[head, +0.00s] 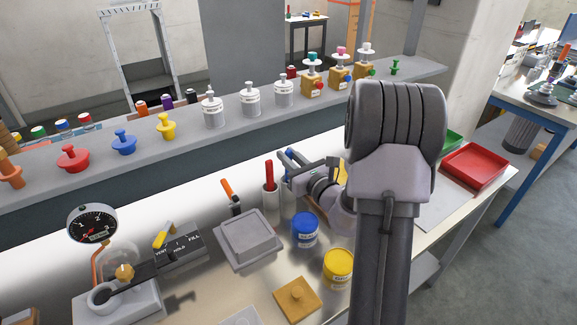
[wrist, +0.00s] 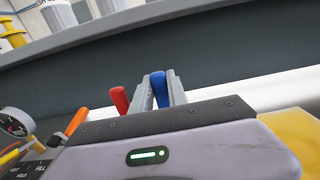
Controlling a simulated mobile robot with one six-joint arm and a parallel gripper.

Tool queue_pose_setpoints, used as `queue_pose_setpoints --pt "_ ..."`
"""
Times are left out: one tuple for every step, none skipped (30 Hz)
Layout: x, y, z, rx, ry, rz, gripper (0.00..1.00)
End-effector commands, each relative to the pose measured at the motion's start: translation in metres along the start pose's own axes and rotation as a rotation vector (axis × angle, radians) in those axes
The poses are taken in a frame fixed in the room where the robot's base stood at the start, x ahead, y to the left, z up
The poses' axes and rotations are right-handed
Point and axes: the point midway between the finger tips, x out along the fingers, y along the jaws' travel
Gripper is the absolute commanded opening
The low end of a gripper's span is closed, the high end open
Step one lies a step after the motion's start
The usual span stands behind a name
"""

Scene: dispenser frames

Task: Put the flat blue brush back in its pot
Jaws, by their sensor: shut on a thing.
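My gripper (head: 290,165) is shut on the blue brush (head: 289,153) above the back of the bench. In the wrist view the blue handle (wrist: 158,88) stands between the two grey fingers (wrist: 160,92). The brush's lower end is hidden by my gripper. A pale pot (head: 270,199) holding a red-handled brush (head: 268,173) stands just left of my gripper. That red handle also shows left of the fingers in the wrist view (wrist: 119,99). Pale upright shapes show below my gripper; I cannot tell whether the blue brush is inside a pot.
An orange-handled tool (head: 228,190) leans further left, behind a grey square block (head: 247,239). A blue can (head: 305,231) and a yellow can (head: 338,268) stand in front. A raised shelf (head: 135,155) with several knobs and jars runs behind. A red tray (head: 474,167) lies right.

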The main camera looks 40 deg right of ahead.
Motion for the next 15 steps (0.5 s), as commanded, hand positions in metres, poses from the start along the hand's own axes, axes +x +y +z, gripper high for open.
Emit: queue_pose_setpoints --pt "0.0 -0.0001 -0.0098 0.001 0.001 0.0 0.0" --pt "0.0 -0.0001 -0.0091 0.001 0.0 0.0 0.0" --pt "0.0 -0.0001 -0.0071 0.0 0.0 0.0 0.0" --pt "0.0 -0.0001 -0.0063 0.0 0.0 0.0 0.0" --pt "0.0 -0.0001 -0.0059 0.0 0.0 0.0 0.0" --pt "0.0 0.0 -0.0057 0.0 0.0 0.0 0.0" --pt "0.0 -0.0001 -0.0059 0.0 0.0 0.0 0.0" --pt "0.0 -0.0001 -0.0066 0.0 0.0 0.0 0.0" --pt "0.0 0.0 -0.0082 0.0 0.0 0.0 0.0" --pt "0.0 0.0 -0.0094 0.0 0.0 0.0 0.0" --pt "0.0 -0.0001 -0.0105 0.0 0.0 0.0 0.0" --pt "0.0 0.0 -0.0097 0.0 0.0 0.0 0.25" --pt "0.0 0.0 -0.0093 0.0 0.0 0.0 0.31" --pt "0.0 0.0 -0.0091 0.0 0.0 0.0 0.37" --pt "0.0 0.0 -0.0091 0.0 0.0 0.0 0.41"
